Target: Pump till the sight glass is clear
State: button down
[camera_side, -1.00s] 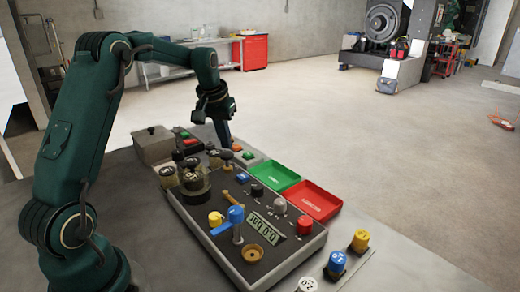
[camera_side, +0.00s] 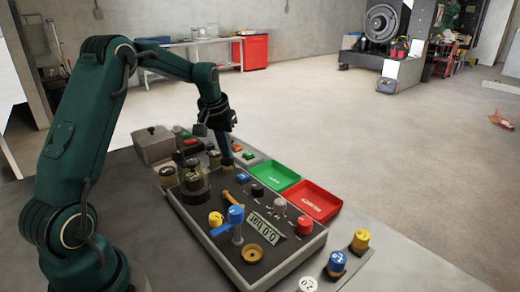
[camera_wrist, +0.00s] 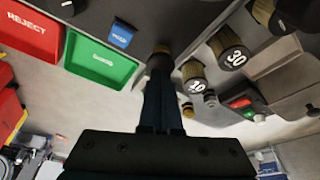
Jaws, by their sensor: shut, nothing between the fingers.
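My gripper (camera_side: 228,163) is shut and points down at the far part of the control panel (camera_side: 205,232). In the wrist view its closed fingertips (camera_wrist: 161,72) meet or hover just over a dark round knob with a brownish collar (camera_wrist: 160,56). I cannot tell whether they touch it. The fingers hide part of it. Glassy dark cylinders (camera_side: 194,181) stand at the panel's left. I cannot tell which part is the sight glass or whether it is clear.
A green tray (camera_side: 273,177) and a red REJECT tray (camera_side: 312,200) lie right of the panel. Knobs marked 30 (camera_wrist: 233,57) and 40 (camera_wrist: 195,86) stand close to the fingers. A blue-topped post (camera_side: 236,216) and a yellow knob (camera_side: 216,219) stand nearer the camera.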

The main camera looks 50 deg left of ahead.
jog(key=shift+f, duration=0.25)
jog(key=shift+r, duration=3.1)
jog(key=shift+d, duration=0.1)
jog(key=s+d+r+m+t, duration=0.1)
jog(key=s+d+r+m, duration=0.15)
jog(key=d+r, duration=0.35)
jog(key=s+d+r+m+t, duration=0.15)
jog(key=s+d+r, duration=0.25)
jog(key=d, duration=0.4)
jog(key=s+d+f+m, duration=0.1)
jog(key=s+d+f, duration=0.2)
jog(key=s, duration=0.3)
jog(key=s+d+f+m+h, duration=0.1)
jog(key=s+d+f, duration=0.2)
jog(key=s+f, duration=0.2)
jog(key=shift+s+d+f+h, duration=0.2)
jog(key=shift+s+f+h, duration=0.1)
jog(key=shift+s, duration=0.95)
